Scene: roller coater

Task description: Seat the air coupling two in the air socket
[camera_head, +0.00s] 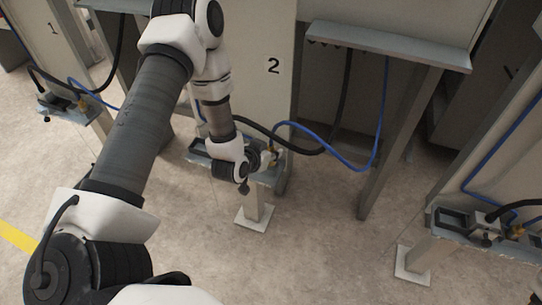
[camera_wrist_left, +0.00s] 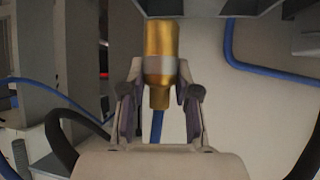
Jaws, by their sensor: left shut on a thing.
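The air coupling two (camera_wrist_left: 160,42) is a brass cylinder with a silver band in the left wrist view, with a blue hose (camera_wrist_left: 157,127) running from its narrow lower end. My left gripper (camera_wrist_left: 160,72) is shut on it, one finger on each side. The coupling's upper end reaches the edge of a dark grey part at the top of that view; whether it touches or enters it cannot be told. In the head view my left gripper (camera_head: 266,155) is at the small shelf of station 2 (camera_head: 202,147). The air socket cannot be made out. My right gripper is out of view.
A blue hose (camera_head: 340,154) and a black hose (camera_head: 300,150) loop to the right of my left gripper. A post (camera_head: 252,206) carries the shelf. Similar shelves stand at the left (camera_head: 88,114) and right (camera_head: 510,248). The floor in front is clear.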

